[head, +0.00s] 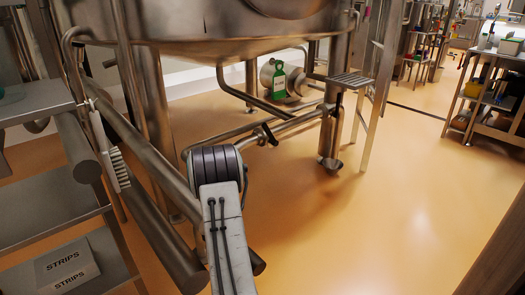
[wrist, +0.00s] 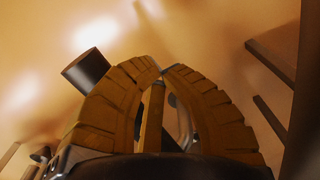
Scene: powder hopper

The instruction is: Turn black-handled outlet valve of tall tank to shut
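The tall steel tank (head: 230,28) fills the top of the head view, its lower part on metal legs. A pipe with a small black handle (head: 269,134) runs below it, right of my arm. A second dark handle-like part (head: 339,101) shows near the right leg; I cannot tell which is the outlet valve's. My gripper (wrist: 162,72) is seen in the wrist view with its ridged fingertips together, and no held object is clear. A tan bar and a grey curved part show between the fingers. In the head view my arm hides the gripper.
Steel shelves (head: 50,203) with a STRIPS box (head: 68,262) stand at left, a white brush (head: 112,155) hanging beside them. A dark-ended cylinder (wrist: 87,70) lies left of the fingers.

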